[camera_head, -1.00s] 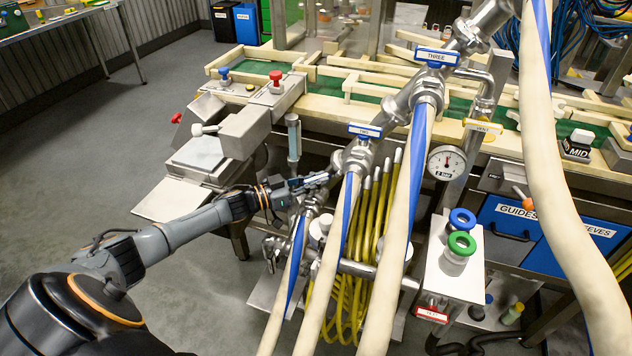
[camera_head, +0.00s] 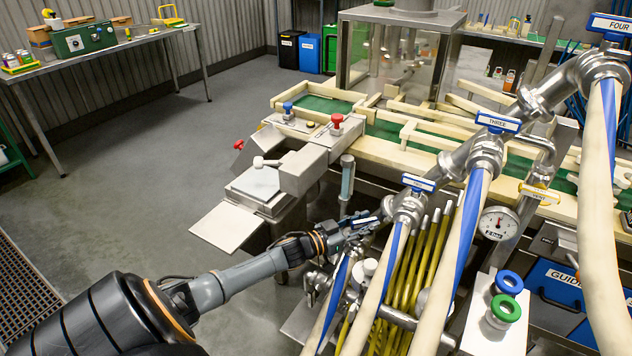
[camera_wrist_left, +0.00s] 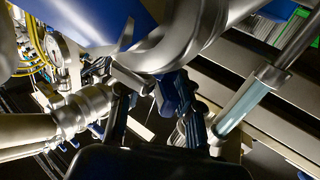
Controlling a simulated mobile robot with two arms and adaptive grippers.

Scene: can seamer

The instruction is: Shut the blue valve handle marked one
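My left gripper (camera_head: 352,226) is at the lowest, leftmost valve of the sloping steel manifold. A small blue handle (camera_head: 368,223) shows right at its fingertips; no mark on it can be read. In the left wrist view my two dark fingers (camera_wrist_left: 160,112) stand apart, with a dark blue piece (camera_wrist_left: 168,95) between them, nearer the right finger. Whether they touch it I cannot tell. The blue handle marked two (camera_head: 418,183), the handle marked THREE (camera_head: 498,122) and the handle marked FOUR (camera_head: 612,25) sit higher up the manifold. My right gripper is not in view.
Thick hoses with blue stripes (camera_head: 465,240) hang below the valves, with yellow tubes (camera_head: 420,265) between them. A pressure gauge (camera_head: 498,223) is to the right. A steel machine box (camera_head: 303,170) with a red knob (camera_head: 337,121) stands close behind my gripper. Floor at left is clear.

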